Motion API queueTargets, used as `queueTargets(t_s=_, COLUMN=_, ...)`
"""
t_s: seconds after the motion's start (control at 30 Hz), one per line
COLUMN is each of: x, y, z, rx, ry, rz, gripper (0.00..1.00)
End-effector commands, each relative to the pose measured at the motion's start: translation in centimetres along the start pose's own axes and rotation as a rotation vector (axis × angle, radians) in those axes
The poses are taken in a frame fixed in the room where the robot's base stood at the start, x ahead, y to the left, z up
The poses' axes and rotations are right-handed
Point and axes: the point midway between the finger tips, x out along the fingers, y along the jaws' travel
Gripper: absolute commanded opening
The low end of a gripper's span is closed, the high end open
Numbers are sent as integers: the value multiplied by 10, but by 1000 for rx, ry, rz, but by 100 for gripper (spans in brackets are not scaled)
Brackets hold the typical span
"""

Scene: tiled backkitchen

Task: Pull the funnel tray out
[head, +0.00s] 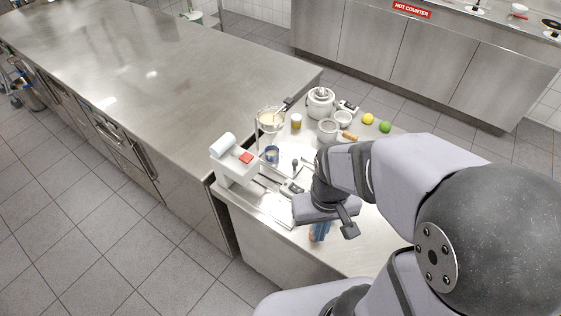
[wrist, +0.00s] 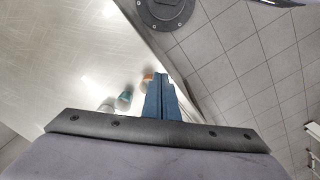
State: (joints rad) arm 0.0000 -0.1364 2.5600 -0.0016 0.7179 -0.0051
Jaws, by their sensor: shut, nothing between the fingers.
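I cannot tell for sure which thing is the funnel tray. A shallow metal tray (head: 272,207) lies at the near left of the small steel table, partly hidden by my arm. A white device with a red patch (head: 228,170) stands at that table's left edge, beside the tray. My gripper (head: 319,234) points down over the near part of the table, to the right of the tray. Its blue fingers are together and empty; they also show in the wrist view (wrist: 160,96).
A long steel counter (head: 150,75) adjoins on the left. Tiled floor is open in front.

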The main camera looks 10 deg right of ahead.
Motion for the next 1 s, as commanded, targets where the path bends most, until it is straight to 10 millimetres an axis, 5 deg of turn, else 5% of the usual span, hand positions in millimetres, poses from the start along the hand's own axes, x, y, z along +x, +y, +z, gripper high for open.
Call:
queueTargets(t_s=0.2, x=0, y=0, z=0, rx=0, ry=0, rz=0, gripper=0)
queueTargets(t_s=0.37, x=3, y=0, z=-7, rx=0, ry=9, rz=0, gripper=34)
queueTargets(t_s=0.47, x=9, y=0, z=-26, rx=1, ry=36, rz=0, gripper=34)
queueTargets(t_s=0.8, x=27, y=4, z=-167, rx=5, ry=242, rz=-2, gripper=34)
queueTargets(t_s=1.0, x=24, y=7, z=-232, rx=6, ry=348, rz=-1, gripper=34)
